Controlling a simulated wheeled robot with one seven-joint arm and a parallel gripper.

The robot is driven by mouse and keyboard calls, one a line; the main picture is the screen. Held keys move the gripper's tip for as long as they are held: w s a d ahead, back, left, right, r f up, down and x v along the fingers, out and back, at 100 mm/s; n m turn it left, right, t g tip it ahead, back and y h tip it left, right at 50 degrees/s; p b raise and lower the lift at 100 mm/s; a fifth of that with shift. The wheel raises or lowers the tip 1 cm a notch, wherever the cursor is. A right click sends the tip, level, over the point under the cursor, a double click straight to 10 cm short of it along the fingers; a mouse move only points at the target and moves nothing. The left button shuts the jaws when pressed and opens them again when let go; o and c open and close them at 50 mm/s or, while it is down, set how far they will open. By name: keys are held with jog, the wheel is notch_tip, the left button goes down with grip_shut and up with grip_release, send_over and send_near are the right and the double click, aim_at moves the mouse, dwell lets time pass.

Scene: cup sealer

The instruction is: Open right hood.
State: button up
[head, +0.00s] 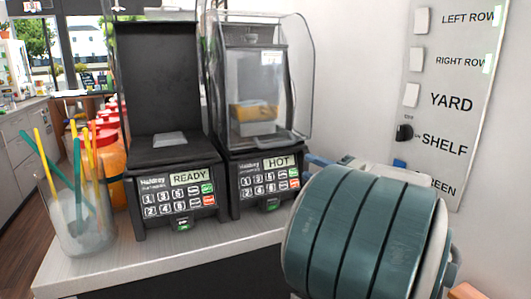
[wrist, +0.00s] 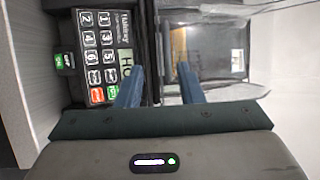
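The right machine (head: 262,165) has a clear hood (head: 300,75), which is down over its front and inner chamber. A lip runs along the hood's lower front edge, just above the keypad panel reading HOT (head: 278,161). The hood also shows in the wrist view (wrist: 212,55), turned sideways. My gripper (wrist: 160,68) is open, its two blue fingers apart at the machine's front. The dark border between panel and hood lies between the fingers in the picture; I cannot tell whether they touch it. In the head view my arm hides most of the gripper; a blue finger shows at the machine's right.
The left machine (head: 165,140), reading READY, stands close beside it with its front open. A glass with colored sticks (head: 75,215) and red-capped orange bottles (head: 108,160) are at the left. A white wall with a label board (head: 450,100) bounds the right.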

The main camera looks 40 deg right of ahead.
aim_at(280, 145)
jog(key=shift+t+h, duration=0.3)
jog(key=shift+t, duration=0.1)
jog(key=x, duration=0.4)
jog(key=p+x, duration=0.1)
jog(key=x, duration=0.3)
jog(key=d+p+x, duration=0.1)
jog(key=x, duration=0.4)
jog(key=shift+r, duration=0.25)
jog(key=shift+r, duration=0.1)
grip_shut()
